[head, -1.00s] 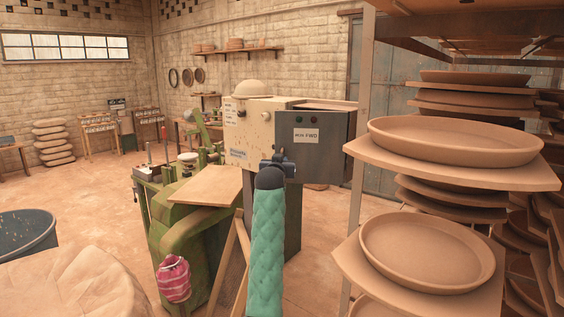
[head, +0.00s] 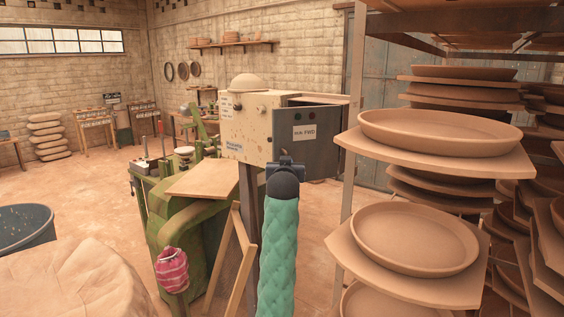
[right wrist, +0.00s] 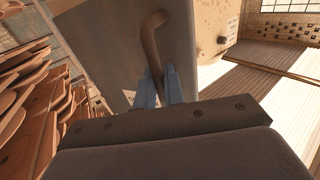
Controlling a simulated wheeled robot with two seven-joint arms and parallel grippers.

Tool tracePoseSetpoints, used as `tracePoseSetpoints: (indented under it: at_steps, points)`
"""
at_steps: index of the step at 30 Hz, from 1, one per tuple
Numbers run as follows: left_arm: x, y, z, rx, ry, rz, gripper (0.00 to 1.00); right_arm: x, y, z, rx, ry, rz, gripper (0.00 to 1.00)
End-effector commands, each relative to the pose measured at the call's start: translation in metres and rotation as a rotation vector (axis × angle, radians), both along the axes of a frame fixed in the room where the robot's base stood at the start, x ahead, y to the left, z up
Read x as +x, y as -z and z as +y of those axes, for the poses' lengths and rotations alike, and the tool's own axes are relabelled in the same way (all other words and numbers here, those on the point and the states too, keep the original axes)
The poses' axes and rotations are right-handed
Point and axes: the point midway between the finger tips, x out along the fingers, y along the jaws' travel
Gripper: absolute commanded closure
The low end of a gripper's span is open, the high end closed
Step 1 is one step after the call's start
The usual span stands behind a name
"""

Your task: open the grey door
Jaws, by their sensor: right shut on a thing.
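The grey door (head: 310,148) is on the cream control box (head: 246,128) at the centre of the head view. It stands ajar, with a dark gap along its top edge. It carries a white label and dark round buttons. My right gripper (head: 285,163) is at the door's lower left, in front of its face. In the right wrist view, the blue fingers of my right gripper (right wrist: 160,88) are shut on the brown bent handle (right wrist: 153,40) of the grey door (right wrist: 105,48). My left gripper is not in view.
A rack with clay dishes on boards (head: 440,133) stands close on the right, beside the door. A green machine (head: 190,230) with a wooden board (head: 207,178) is to the left of my arm. Open floor (head: 100,195) lies further left.

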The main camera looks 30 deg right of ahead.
Motion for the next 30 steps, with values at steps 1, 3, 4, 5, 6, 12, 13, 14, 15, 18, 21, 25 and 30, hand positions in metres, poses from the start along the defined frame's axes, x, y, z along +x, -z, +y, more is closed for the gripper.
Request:
tracePoseSetpoints:
  at_steps: [1, 3, 4, 5, 6, 12, 13, 14, 15, 18, 21, 25, 30]
  points:
    - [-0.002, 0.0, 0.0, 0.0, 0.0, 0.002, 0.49, -0.007, -0.001, -0.003, -0.005, -0.022, 0.0, 1.0]
    - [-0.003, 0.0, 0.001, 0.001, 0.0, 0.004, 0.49, -0.014, -0.001, -0.002, -0.004, -0.054, -0.001, 1.0]
    - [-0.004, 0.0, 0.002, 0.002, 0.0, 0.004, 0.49, -0.016, -0.001, -0.003, -0.005, -0.066, 0.0, 1.0]
    - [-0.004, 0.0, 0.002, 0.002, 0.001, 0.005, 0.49, -0.019, -0.001, -0.003, -0.006, -0.08, 0.001, 1.0]
    - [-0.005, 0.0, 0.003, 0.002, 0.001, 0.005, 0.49, -0.023, -0.001, -0.003, -0.005, -0.097, 0.0, 1.0]
    - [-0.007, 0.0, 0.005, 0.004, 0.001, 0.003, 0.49, -0.038, -0.001, -0.004, -0.003, -0.122, -0.001, 1.0]
    - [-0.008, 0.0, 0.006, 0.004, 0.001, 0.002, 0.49, -0.04, -0.001, -0.005, -0.003, -0.121, -0.001, 1.0]
    - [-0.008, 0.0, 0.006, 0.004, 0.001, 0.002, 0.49, -0.042, -0.001, -0.005, -0.003, -0.121, 0.0, 1.0]
    - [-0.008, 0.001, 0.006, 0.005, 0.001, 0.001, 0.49, -0.044, -0.001, -0.005, -0.003, -0.121, 0.0, 1.0]
    - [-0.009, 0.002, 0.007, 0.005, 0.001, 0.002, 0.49, -0.05, -0.002, -0.006, -0.003, -0.121, -0.001, 1.0]
    - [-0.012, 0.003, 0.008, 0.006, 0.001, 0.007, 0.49, -0.053, -0.001, -0.007, -0.003, -0.121, -0.002, 1.0]
    - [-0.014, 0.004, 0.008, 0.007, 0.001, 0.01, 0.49, -0.055, -0.001, -0.008, -0.002, -0.121, -0.001, 1.0]
    - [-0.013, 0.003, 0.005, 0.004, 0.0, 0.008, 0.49, -0.055, -0.001, -0.008, -0.003, -0.121, -0.002, 1.0]
